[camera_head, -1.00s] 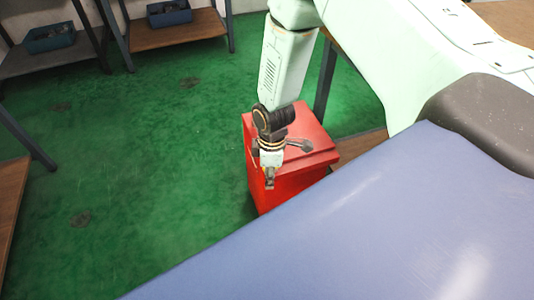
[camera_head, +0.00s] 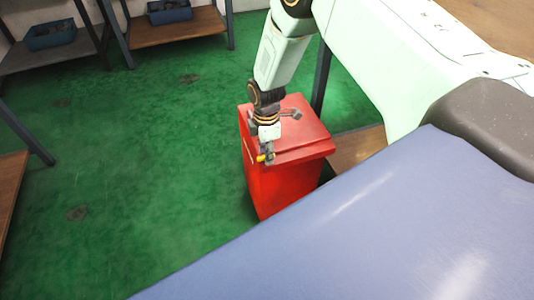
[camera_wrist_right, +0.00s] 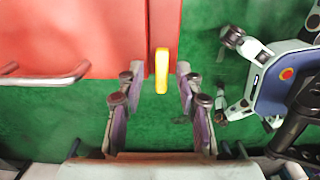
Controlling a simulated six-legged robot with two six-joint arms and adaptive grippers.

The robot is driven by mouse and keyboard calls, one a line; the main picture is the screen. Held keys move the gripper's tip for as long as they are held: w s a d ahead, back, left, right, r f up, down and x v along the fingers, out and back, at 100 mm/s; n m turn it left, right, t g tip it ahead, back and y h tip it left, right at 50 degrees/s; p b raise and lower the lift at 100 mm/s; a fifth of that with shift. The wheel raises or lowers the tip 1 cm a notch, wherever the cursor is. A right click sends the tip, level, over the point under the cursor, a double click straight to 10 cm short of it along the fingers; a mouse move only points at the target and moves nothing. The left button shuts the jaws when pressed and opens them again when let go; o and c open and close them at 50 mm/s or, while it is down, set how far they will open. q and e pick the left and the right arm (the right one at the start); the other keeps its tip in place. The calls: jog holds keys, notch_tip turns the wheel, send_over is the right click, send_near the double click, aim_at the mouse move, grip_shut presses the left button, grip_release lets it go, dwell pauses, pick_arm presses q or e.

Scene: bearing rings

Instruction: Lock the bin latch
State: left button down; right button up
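The red bin (camera_head: 285,190) stands on the floor with its lid (camera_head: 306,130) down. A small yellow latch (camera_head: 261,158) shows at the bin's near left side. In the right wrist view the yellow latch (camera_wrist_right: 162,70) lies straight along the edge of the red bin (camera_wrist_right: 75,35), its end over green floor. My right gripper (camera_head: 267,152) is at the latch. In the wrist view its fingers (camera_wrist_right: 157,82) are open, one on each side of the latch, with visible gaps. I cannot tell whether the latch is engaged. My left gripper is not in view.
A bent bar (camera_wrist_right: 45,78) shows at the left of the wrist view. Shelves with blue crates (camera_head: 168,12) stand at the back. Green floor (camera_head: 140,150) is clear left of the bin. A wooden shelf (camera_head: 358,146) is close on its right.

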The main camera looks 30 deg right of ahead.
jog(key=shift+s+d, duration=0.15)
jog(key=c, duration=0.3)
grip_shut()
